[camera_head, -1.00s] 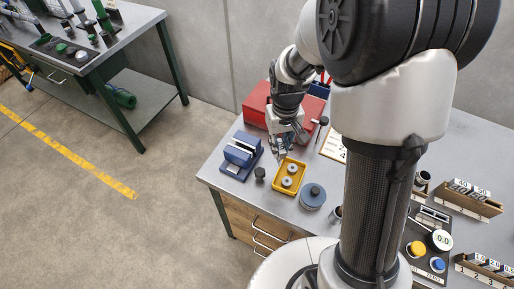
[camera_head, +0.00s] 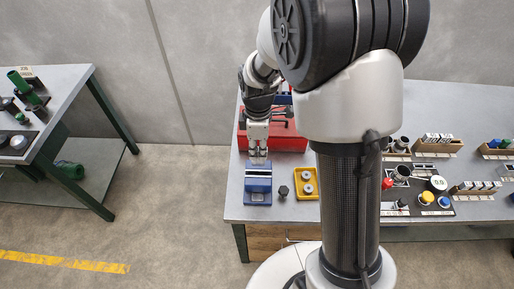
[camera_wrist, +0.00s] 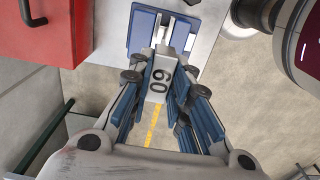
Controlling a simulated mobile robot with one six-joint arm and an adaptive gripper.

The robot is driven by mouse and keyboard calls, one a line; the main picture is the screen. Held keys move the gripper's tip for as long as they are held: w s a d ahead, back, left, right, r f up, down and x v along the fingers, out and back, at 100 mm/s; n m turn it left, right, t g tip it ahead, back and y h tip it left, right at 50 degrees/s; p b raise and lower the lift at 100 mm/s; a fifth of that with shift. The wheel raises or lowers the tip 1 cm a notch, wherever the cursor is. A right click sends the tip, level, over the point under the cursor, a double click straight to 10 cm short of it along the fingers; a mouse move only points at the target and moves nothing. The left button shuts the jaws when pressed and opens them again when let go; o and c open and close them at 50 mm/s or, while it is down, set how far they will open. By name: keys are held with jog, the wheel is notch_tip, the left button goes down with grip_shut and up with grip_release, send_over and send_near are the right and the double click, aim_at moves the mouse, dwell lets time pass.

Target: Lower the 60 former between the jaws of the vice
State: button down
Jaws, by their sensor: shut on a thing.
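The 60 former (camera_wrist: 160,84), a grey block marked "60", is held between the fingertips of my gripper (camera_wrist: 158,70) in the wrist view. The blue vice (camera_wrist: 141,30) with pale jaws lies just beyond the former in that view. In the head view my gripper (camera_head: 258,156) is at the back edge of the vice (camera_head: 258,196), apparently above it. The former cannot be made out clearly there. Whether its lower end is between the jaws or still above them cannot be told.
A red toolbox (camera_head: 290,137) stands close behind my gripper. A dark knob-like piece (camera_head: 283,191) and a yellow tray (camera_head: 306,195) with round metal parts are right of the vice. The bench's left edge is close to the vice. Gauges and racks fill the right side.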

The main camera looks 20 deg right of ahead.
jog(key=shift+f+b, duration=3.6)
jog(key=shift+f, duration=1.35)
jog(key=c, duration=1.4)
grip_release()
notch_tip(320, 180, up, 11)
jog(key=shift+r, duration=0.5)
